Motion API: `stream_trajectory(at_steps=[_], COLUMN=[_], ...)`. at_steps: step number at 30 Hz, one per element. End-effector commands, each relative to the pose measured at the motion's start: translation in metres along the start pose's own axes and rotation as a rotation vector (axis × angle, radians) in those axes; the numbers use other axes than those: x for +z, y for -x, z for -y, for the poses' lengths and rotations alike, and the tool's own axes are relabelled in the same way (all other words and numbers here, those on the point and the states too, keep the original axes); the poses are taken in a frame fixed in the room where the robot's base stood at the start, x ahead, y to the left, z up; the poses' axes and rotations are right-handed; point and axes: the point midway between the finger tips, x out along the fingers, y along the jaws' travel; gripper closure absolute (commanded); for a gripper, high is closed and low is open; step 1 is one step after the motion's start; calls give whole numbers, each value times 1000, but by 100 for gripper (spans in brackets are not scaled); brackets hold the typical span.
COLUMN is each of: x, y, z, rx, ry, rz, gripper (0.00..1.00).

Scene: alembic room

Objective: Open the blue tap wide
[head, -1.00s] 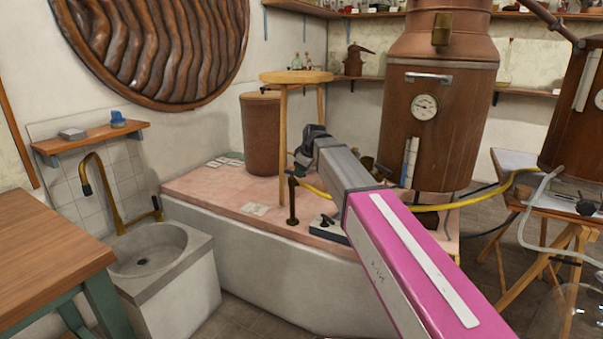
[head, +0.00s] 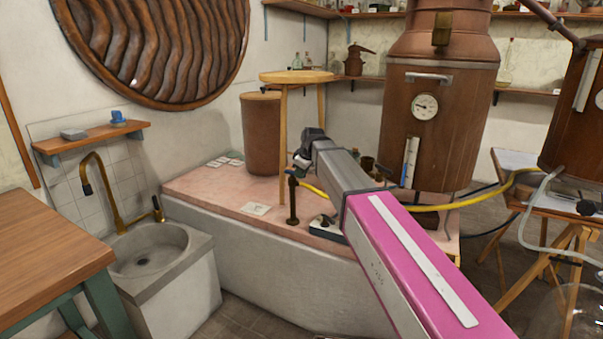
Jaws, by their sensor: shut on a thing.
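A dark upright tap post (head: 293,203) stands on the pink tiled bench (head: 225,190), with a yellow hose (head: 314,189) running beside it. My gripper (head: 299,165) is at the top of this post, shut on the tap's handle.
A wooden stool (head: 297,78) and a brown barrel (head: 261,135) stand close behind my gripper. A large copper still (head: 440,110) is to the right. A stone sink (head: 150,250) with a brass faucet (head: 115,190) is at the left.

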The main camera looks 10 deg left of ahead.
Motion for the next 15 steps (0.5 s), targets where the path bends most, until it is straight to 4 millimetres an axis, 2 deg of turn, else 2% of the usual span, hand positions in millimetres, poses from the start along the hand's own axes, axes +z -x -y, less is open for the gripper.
stream_trajectory(at_steps=[8, 15], x=[-1, -6], y=[1, 1], z=[8, 18], rx=[61, 143], ry=[-142, -341], rz=[32, 75], gripper=[100, 100])
